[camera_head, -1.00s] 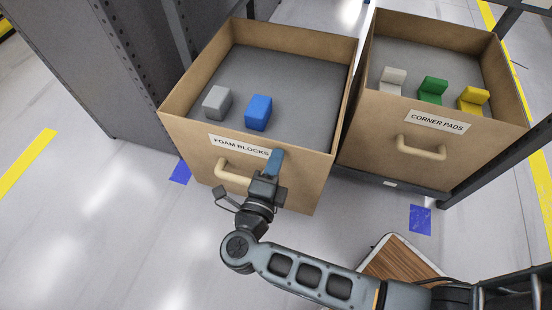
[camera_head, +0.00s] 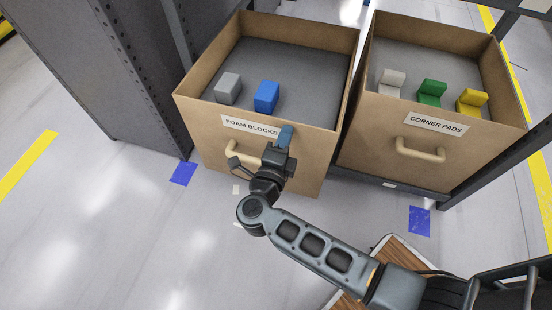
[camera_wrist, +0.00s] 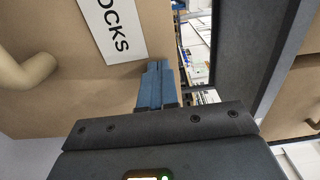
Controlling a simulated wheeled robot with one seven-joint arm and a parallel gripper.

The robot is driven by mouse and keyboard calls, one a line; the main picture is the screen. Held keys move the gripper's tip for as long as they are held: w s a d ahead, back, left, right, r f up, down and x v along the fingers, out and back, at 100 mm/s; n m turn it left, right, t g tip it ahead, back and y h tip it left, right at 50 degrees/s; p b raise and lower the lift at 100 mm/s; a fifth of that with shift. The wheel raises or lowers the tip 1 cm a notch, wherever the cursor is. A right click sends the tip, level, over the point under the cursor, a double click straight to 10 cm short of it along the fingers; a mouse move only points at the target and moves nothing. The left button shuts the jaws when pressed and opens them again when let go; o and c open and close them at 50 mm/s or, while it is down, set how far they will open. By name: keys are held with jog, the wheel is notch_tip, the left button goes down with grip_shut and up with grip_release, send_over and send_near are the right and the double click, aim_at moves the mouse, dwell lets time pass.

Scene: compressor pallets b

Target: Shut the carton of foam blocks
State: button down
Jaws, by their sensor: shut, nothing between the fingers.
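The foam blocks carton (camera_head: 300,165) is an open-topped brown box with a white label and a tan handle (camera_head: 243,158) on its front. It stands out from the dark shelving, with a grey block (camera_head: 228,89) and a blue block (camera_head: 266,97) inside. My gripper (camera_head: 285,136) is shut and empty, its blue fingertips at the carton's front face, right of the handle and by the label's right end. In the wrist view the fingertips (camera_wrist: 155,75) meet or nearly meet the front panel (camera_wrist: 100,85); exact contact is hard to tell.
The corner pads carton (camera_head: 370,150) stands close on the right, open, with white, green and yellow pads inside. A dark shelf post (camera_head: 165,75) stands at the left. Blue floor patches (camera_head: 183,173) and a wood-topped surface (camera_head: 395,258) lie nearby. The floor at left is clear.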

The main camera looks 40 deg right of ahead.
send_over(299, 111)
jog(key=shift+w+d, duration=0.1)
jog(key=shift+d, duration=0.05)
dwell(0.3)
